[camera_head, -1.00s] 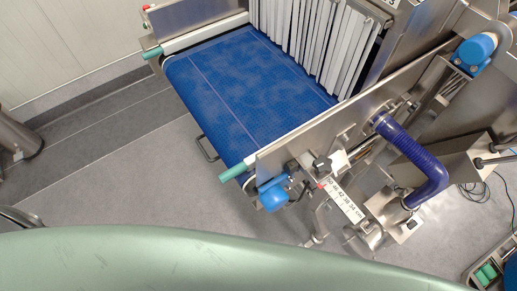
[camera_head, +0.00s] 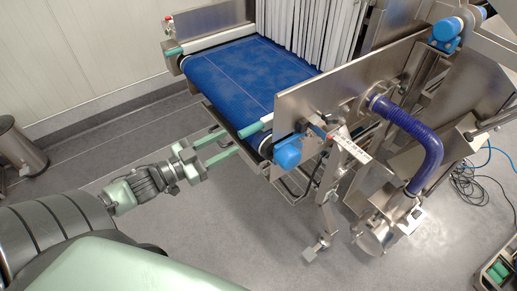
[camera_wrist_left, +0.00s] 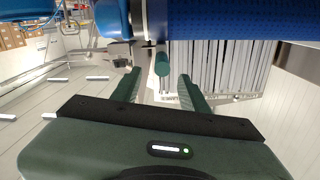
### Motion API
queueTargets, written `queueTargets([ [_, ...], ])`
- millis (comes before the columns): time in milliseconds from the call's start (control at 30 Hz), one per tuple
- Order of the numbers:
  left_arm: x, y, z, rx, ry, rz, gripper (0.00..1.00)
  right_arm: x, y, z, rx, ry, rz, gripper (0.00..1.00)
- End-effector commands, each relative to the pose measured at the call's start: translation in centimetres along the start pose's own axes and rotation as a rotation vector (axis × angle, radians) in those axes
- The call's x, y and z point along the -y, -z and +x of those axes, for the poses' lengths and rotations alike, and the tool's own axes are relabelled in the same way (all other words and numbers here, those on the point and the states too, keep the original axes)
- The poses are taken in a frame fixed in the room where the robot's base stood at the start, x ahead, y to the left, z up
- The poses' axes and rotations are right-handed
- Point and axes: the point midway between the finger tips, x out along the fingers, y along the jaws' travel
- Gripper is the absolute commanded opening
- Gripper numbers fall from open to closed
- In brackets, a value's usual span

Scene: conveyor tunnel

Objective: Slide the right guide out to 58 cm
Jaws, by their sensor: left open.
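The right guide (camera_head: 270,118) is a pale rail along the near side of the blue belt, with a green end grip (camera_head: 250,130). My left gripper (camera_head: 231,140) is open, its two green fingers pointing toward that grip from the left. In the left wrist view, a green grip (camera_wrist_left: 162,65) appears between the two open fingers (camera_wrist_left: 158,82), just beyond their tips; I see no contact. A white scale (camera_head: 350,147) with dark marks sits beside the guide's side plate; its numbers are too small to read. My right gripper is out of view.
The blue belt (camera_head: 245,75) leads to white strip curtains (camera_head: 310,30). A second guide with a green tip (camera_head: 173,52) lies on the far side. A blue motor (camera_head: 288,153), a steel bracket and a purple hose (camera_head: 420,135) crowd the right. Grey floor is free below.

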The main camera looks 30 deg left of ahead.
Motion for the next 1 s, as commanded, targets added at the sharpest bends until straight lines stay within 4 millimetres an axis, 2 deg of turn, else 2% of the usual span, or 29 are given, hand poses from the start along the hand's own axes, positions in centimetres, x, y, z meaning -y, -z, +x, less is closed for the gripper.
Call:
queueTargets([
  [33, -0.1, 0.4, 0.2, -0.007, -0.006, 0.001, 0.44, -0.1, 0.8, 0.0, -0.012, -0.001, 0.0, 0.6],
  [200, 0.0, 0.6, 1.8, -0.011, -0.005, 0.001, 0.44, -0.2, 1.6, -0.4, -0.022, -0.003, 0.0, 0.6],
  [600, 0.0, 0.5, 6.8, -0.007, -0.003, 0.001, 0.44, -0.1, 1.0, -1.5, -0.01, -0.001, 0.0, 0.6],
  [733, -0.1, 0.4, 7.6, -0.006, -0.003, 0.001, 0.44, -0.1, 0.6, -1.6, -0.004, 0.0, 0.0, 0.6],
  [1000, -0.1, 0.3, 7.8, -0.004, -0.004, 0.001, 0.44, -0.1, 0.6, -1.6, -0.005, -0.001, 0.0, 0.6],
])
